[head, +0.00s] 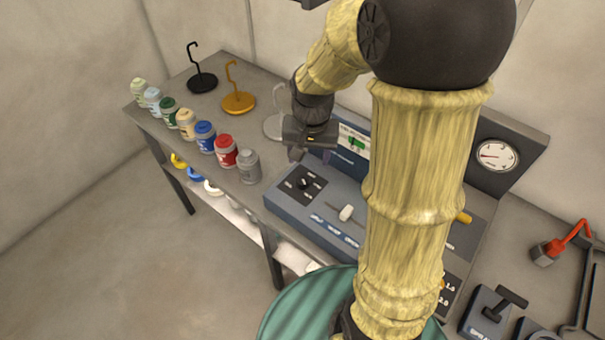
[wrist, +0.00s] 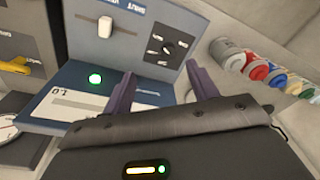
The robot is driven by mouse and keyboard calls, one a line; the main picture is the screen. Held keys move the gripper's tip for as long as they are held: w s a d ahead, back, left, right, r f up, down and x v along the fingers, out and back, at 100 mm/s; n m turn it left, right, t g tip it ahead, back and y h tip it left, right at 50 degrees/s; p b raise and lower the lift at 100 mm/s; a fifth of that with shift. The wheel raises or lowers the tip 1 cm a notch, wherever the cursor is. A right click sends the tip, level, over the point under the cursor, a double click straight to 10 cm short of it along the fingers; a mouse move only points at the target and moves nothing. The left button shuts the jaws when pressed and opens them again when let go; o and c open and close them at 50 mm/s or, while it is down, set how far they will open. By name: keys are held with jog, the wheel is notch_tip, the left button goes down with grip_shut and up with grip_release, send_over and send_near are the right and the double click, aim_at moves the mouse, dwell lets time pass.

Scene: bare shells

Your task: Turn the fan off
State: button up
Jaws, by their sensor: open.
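A blue-grey control console (head: 345,236) stands on the bench. Its black rotary knob (head: 304,184) sits on a dark square plate with small labels around it; the knob also shows in the wrist view (wrist: 168,47). A white slider handle (head: 346,212) is to its right, and in the wrist view (wrist: 104,27) it is left of the knob. No fan is clearly visible, and I cannot read which control is the fan's. My gripper (head: 310,157) is open and empty, above the console near the knob. In the wrist view its fingers (wrist: 160,68) are spread below the knob.
A green lamp (wrist: 95,78) is lit on the console's upright panel. Several paint jars (head: 205,137) line the bench's left edge, with hook stands (head: 238,101) behind. A gauge (head: 495,155) is at right. My arm hides the console's right part.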

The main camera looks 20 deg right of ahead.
aim_at(303, 179)
jog(key=w+r+m+g, duration=0.1)
jog(key=w+m, duration=0.2)
jog(key=w, duration=0.3)
jog(key=shift+w+d+m, duration=0.15)
jog(key=shift+d+m, duration=0.05)
jog(key=shift+m, duration=0.1)
notch_tip(303, 179, down, 17)
jog(key=p, duration=0.3)
jog(key=shift+f+p, duration=0.15)
jog(key=shift+p, duration=0.15)
jog(key=c, duration=1)
